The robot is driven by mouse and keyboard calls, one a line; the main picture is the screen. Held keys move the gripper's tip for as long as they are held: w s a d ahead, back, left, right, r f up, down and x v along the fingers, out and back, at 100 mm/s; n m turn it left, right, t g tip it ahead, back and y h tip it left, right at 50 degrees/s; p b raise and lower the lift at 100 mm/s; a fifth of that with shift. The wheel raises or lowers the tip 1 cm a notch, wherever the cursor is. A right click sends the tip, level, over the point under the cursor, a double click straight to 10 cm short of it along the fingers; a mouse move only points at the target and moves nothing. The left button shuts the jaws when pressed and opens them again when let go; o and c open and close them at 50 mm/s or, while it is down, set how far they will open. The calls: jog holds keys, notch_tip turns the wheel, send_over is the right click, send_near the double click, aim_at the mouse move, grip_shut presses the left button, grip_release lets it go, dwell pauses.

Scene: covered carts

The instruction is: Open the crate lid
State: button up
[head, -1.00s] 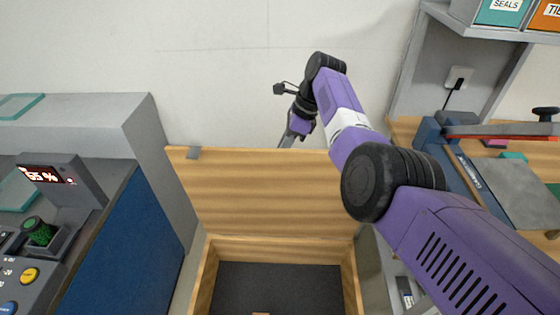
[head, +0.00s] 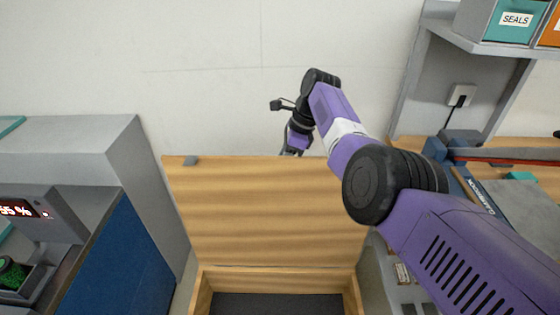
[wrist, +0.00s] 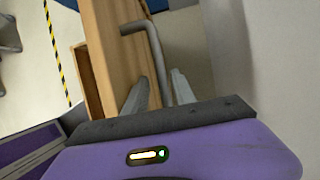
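The wooden crate (head: 198,293) is at the bottom centre of the head view, with its dark inside partly showing. Its wooden lid (head: 260,215) stands raised at the crate's back edge, its inner face towards me. In the wrist view the lid (wrist: 112,55) shows edge-on, with a bent grey handle (wrist: 155,55) on its outer side. My gripper (wrist: 160,82) is open, with the handle's bar between its two fingers and small gaps beside it. In the head view my gripper (head: 292,150) is at the lid's top edge, its fingertips partly hidden behind it.
A blue-sided console (head: 120,260) with a display stands left of the crate, beside a grey block (head: 75,150). A workbench (head: 540,172) with a vise (head: 460,150) is on the right, under a shelf with bins (head: 500,18). A plain wall is behind.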

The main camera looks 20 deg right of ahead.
jog(key=shift+w+r, duration=0.15)
jog(key=shift+r, duration=0.25)
jog(key=shift+r, duration=0.3)
jog(key=shift+v, duration=3.5)
jog(key=shift+d, duration=0.15)
